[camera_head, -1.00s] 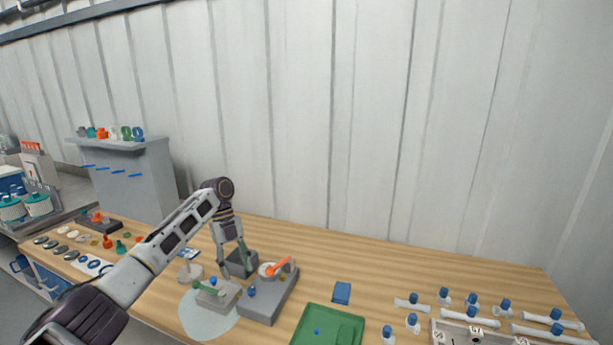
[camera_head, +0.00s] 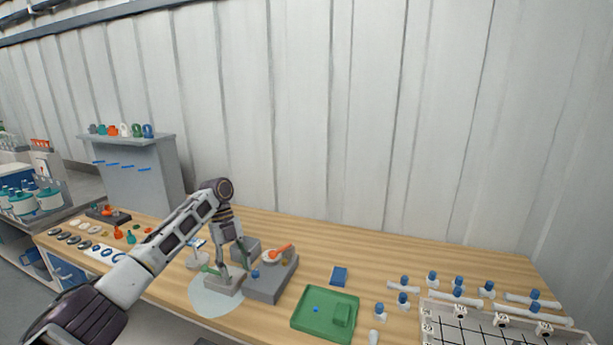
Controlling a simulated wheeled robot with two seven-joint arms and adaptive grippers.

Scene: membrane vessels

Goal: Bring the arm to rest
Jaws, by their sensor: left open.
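My left arm comes in from the lower left and bends down over the wooden bench (camera_head: 370,260). My left gripper (camera_head: 234,274) points down, open, its fingers close above or beside a grey block (camera_head: 224,285) with a green piece (camera_head: 211,270) at its left. I cannot tell whether the fingers touch the block. A larger grey fixture (camera_head: 272,284) stands just right of the gripper, with an orange-handled part (camera_head: 281,252) on top. My right gripper is not in view.
A green tray (camera_head: 302,318) and a blue block (camera_head: 339,275) lie to the right. White fittings with blue caps (camera_head: 403,299) and a gridded white rack (camera_head: 432,331) fill the right end. A grey shelf (camera_head: 140,180) stands at the left. The back middle of the bench is clear.

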